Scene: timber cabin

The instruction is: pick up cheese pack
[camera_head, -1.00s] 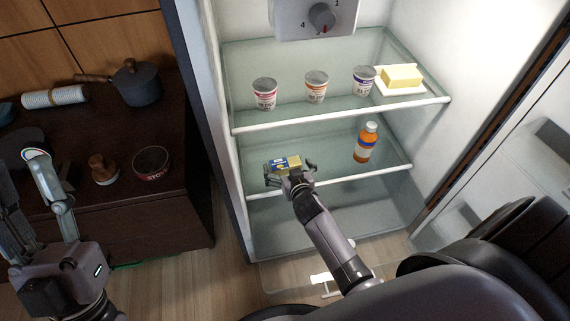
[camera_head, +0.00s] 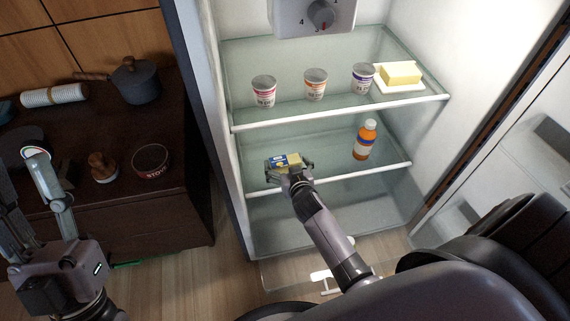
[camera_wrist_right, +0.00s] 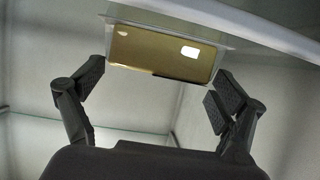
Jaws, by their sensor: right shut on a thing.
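The cheese pack (camera_head: 283,161), a small blue and yellow box, is at the front left of the fridge's middle shelf. In the right wrist view the pack (camera_wrist_right: 160,54) shows a gold-brown face between the two fingers (camera_wrist_right: 158,90). I cannot tell whether the pack still touches the shelf. My left gripper (camera_head: 24,190) is at the far left in the head view, fingers apart and empty.
The middle shelf (camera_head: 335,172) also holds an orange bottle (camera_head: 365,140). The glass shelf above holds several cups (camera_head: 315,86) and butter on a white dish (camera_head: 400,75). A dark counter (camera_head: 110,205) with a pot (camera_head: 135,82) and a bowl (camera_head: 151,162) stands left of the fridge.

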